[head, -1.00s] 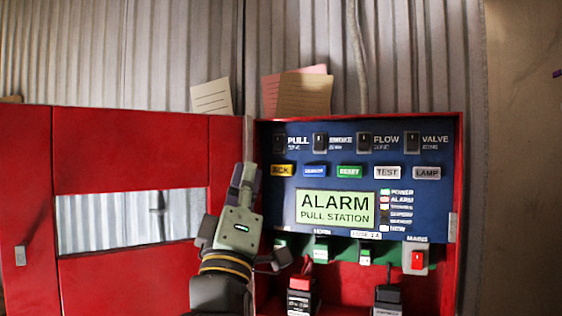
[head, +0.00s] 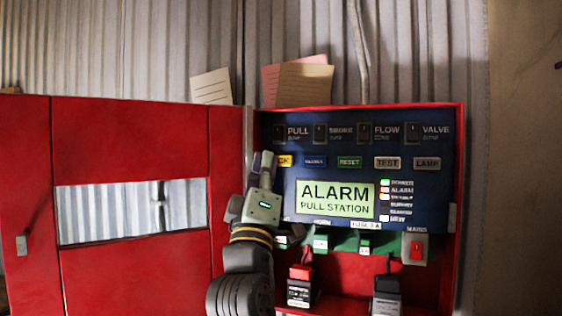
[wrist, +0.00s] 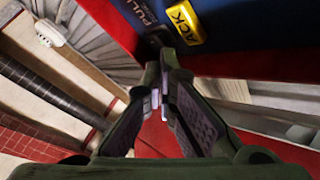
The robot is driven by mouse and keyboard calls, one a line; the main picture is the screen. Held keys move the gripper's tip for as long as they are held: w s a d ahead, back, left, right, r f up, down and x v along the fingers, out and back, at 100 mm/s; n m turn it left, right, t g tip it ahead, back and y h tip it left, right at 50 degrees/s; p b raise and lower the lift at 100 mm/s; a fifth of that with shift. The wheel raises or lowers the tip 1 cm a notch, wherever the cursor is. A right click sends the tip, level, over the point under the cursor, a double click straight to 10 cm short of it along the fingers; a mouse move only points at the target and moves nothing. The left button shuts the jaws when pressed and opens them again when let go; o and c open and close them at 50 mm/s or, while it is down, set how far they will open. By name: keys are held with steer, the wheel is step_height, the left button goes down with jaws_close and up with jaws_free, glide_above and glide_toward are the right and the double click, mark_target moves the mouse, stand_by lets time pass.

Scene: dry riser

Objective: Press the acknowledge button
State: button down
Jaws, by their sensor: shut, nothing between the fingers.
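The acknowledge button is the yellow button marked ACK (wrist: 184,22) at the top of the wrist view. In the head view the ACK button (head: 286,160) is partly hidden behind my fingers, at the left end of the button row on the blue panel (head: 420,200). My gripper (head: 264,160) is shut and empty. Its fingertips overlap the left edge of the ACK button in the head view. In the wrist view my gripper (wrist: 160,82) has its tips below the button in the picture, apart from it. I cannot tell the exact gap to the panel.
Buttons RESET (head: 349,162), TEST (head: 387,163) and LAMP (head: 427,163) continue the row. The screen (head: 336,202) reads ALARM PULL STATION. The red cabinet door (head: 130,140) stands open at left. A red mains switch (head: 416,250) is lower right.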

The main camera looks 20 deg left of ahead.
mark_target(276, 143)
steer(key=shift+w+d, duration=0.1)
steer(key=shift+w, duration=0.65)
stand_by(0.9)
steer(key=shift+w, duration=0.4)
steer(key=shift+w, duration=0.55)
stand_by(0.8)
steer(key=shift+s, duration=0.95)
steer(key=shift+s, duration=2.5)
